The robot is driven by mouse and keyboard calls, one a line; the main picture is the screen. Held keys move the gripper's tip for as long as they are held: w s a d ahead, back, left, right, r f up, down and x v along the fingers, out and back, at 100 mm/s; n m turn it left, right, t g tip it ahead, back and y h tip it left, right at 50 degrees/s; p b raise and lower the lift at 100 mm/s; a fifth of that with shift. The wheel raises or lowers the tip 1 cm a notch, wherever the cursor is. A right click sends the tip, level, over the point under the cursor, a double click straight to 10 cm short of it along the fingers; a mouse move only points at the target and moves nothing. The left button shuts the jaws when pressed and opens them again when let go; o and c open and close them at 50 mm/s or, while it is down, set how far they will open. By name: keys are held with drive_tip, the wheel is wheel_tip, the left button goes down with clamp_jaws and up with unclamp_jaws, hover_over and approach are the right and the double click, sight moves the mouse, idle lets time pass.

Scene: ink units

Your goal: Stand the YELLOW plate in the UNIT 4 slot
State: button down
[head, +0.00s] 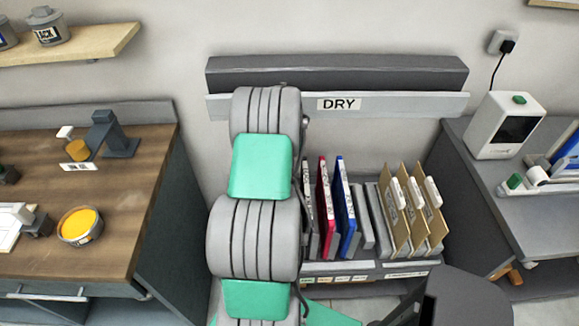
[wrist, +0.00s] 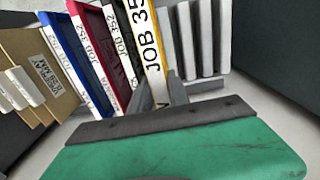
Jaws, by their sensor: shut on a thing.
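The yellow plate (wrist: 157,62) stands edge-on in the middle of the wrist view, with a white "JOB 35…" label along its edge. My gripper (wrist: 158,95) is shut on its near edge. The plate stands next to a black plate (wrist: 120,45), with grey dividers (wrist: 207,40) on its other side. Its lower end is hidden, so I cannot tell whether it is seated in a slot. In the head view my arm hides my gripper and the yellow plate. The rack (head: 330,268) has small slot labels, too small to read and partly covered by my arm.
A red plate (head: 325,205) and a blue plate (head: 346,205) stand in the rack, with brown folders (head: 412,215) to their right. A "DRY" sign (head: 339,104) is on the rail behind. Benches flank the rack: a wooden one (head: 125,190) left, a grey one (head: 515,215) right.

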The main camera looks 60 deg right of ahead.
drive_tip(key=shift+s+d+f, duration=0.1)
drive_tip(key=shift+s+f, duration=0.1)
drive_tip(key=shift+s, duration=0.05)
wheel_tip(320, 180, down, 13)
drive_tip(key=b, duration=0.8)
drive_tip(key=shift+f+b, duration=0.1)
drive_tip(key=shift+b, duration=0.3)
drive_tip(key=shift+f+b, duration=0.3)
drive_tip(key=shift+f, duration=0.05)
drive_tip(key=c, duration=1.2)
unclamp_jaws()
drive_tip(key=shift+o, duration=0.2)
wheel_tip(320, 180, up, 8)
drive_tip(key=b, duration=0.1)
drive_tip(key=shift+f, duration=0.1)
wheel_tip(320, 180, up, 5)
drive_tip(key=p, duration=0.3)
